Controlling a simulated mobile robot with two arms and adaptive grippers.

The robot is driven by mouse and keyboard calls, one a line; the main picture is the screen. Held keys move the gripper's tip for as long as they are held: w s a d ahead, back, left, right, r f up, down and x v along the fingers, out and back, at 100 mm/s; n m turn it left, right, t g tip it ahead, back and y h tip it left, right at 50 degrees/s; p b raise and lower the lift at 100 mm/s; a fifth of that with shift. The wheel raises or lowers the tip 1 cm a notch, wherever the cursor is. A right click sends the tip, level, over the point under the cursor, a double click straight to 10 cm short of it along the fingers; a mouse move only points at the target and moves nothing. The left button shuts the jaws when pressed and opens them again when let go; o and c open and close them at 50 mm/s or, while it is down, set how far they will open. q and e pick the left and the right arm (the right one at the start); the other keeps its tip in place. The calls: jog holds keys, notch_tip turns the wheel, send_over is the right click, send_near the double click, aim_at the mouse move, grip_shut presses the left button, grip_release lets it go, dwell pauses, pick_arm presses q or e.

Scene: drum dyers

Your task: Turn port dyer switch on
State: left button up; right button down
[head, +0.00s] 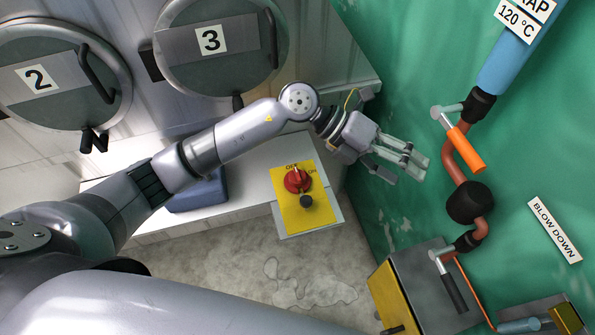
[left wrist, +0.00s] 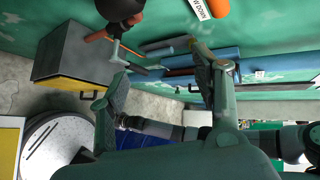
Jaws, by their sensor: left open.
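The dyer switch is a red rotary knob (head: 298,180) on a yellow plate (head: 312,214) on a low grey box, below drum 3 in the head view. The plate bears OFF and ON marks, and the knob's pale pointer is near OFF. A small black knob (head: 306,201) sits just below it. My left gripper (head: 408,163) is open and empty, up and to the right of the switch, beside the green wall and apart from the switch. Its spread fingers also show in the left wrist view (left wrist: 165,85). My right gripper is not in view.
Drum doors 2 (head: 38,75) and 3 (head: 222,45) are at the upper left. An orange-handled valve (head: 465,148) and pipe run along the green wall (head: 400,75) right of the gripper. A grey and yellow box (head: 425,290) stands below. A blue case (head: 200,195) lies left of the switch.

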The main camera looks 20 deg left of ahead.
pick_arm(q)
jog(key=w+a+f+y, duration=0.3)
jog(key=a+f+y, duration=0.2)
jog(key=a+y, duration=0.3)
jog(key=t+y, duration=0.1)
jog(key=y, duration=0.4)
send_near(297, 173)
jog(key=shift+n, duration=0.3)
notch_tip(297, 173, down, 10)
jog(key=p, duration=0.5)
jog(key=shift+s, duration=0.1)
jog(key=c, duration=1.2)
jog(key=shift+o, duration=0.2)
